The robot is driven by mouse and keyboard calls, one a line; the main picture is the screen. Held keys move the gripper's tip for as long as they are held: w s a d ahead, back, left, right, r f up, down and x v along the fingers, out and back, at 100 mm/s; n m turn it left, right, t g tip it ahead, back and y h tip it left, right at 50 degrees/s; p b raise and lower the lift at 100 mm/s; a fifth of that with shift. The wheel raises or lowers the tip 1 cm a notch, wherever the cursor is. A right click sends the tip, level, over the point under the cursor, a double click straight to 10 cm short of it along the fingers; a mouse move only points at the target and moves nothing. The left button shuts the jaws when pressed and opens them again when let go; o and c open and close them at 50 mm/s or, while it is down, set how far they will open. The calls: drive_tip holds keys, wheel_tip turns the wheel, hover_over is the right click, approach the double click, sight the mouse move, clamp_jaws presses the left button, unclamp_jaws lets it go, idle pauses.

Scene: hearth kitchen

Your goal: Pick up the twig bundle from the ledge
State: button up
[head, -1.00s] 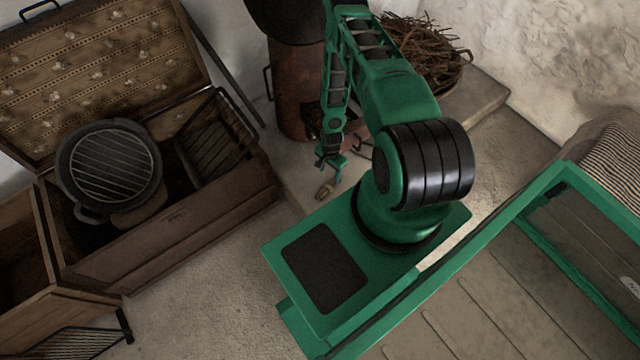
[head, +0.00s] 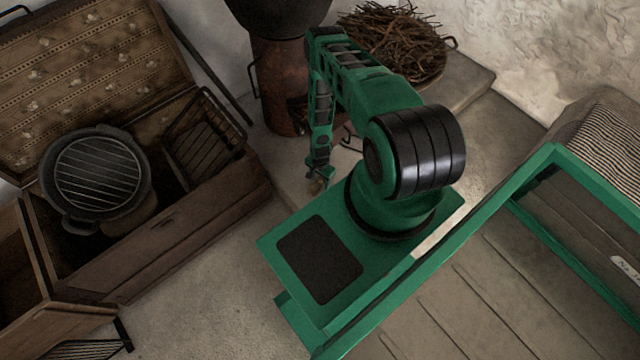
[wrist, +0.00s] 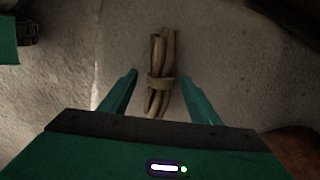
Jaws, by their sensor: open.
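The twig bundle (wrist: 161,68) is a small bunch of brown sticks tied by a band around its middle. It lies on the pale stone ledge (wrist: 215,50). In the wrist view my gripper (wrist: 160,80) is open, with one green finger on each side of the bundle's lower part and gaps between. In the head view my gripper (head: 318,182) is low over the ledge's near edge. There the bundle (head: 315,187) is mostly hidden by the gripper.
A rusty stove (head: 280,85) stands behind the gripper, and a basket of twigs (head: 395,45) sits on the ledge at the back. An open wooden chest (head: 170,235) with a grill pot (head: 97,175) is on the left. Floor (head: 215,290) is clear in front of the chest.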

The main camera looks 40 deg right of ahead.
drive_tip(key=shift+f, duration=0.8)
drive_tip(key=c, duration=1.2)
drive_tip(key=shift+o, duration=0.2)
drive_tip(key=shift+r, duration=0.2)
